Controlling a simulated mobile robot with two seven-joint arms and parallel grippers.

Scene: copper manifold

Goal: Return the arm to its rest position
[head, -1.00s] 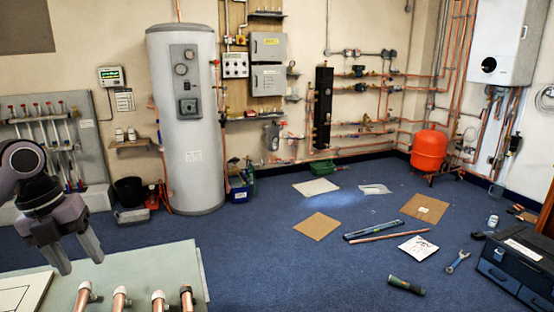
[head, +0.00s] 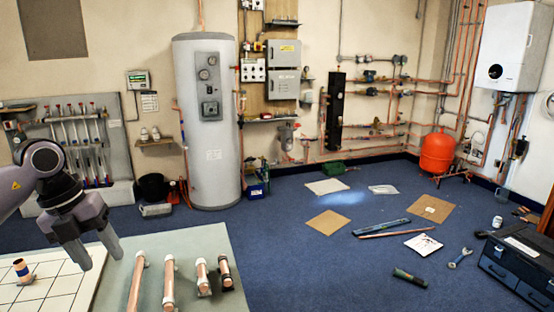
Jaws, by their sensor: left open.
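My left gripper (head: 98,258) hangs at the left of the head view with its fingers pointing down. It is open and nothing shows between its fingers. It appears above the bench, between a white gridded board and several copper pipe pieces. One copper pipe (head: 168,283) with white end fittings lies on the grey-green bench top (head: 205,238). My right gripper is not in view.
A short copper piece with a blue band (head: 22,270) stands on the white gridded board (head: 55,287). A grey cylinder (head: 208,150) stands by the wall.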

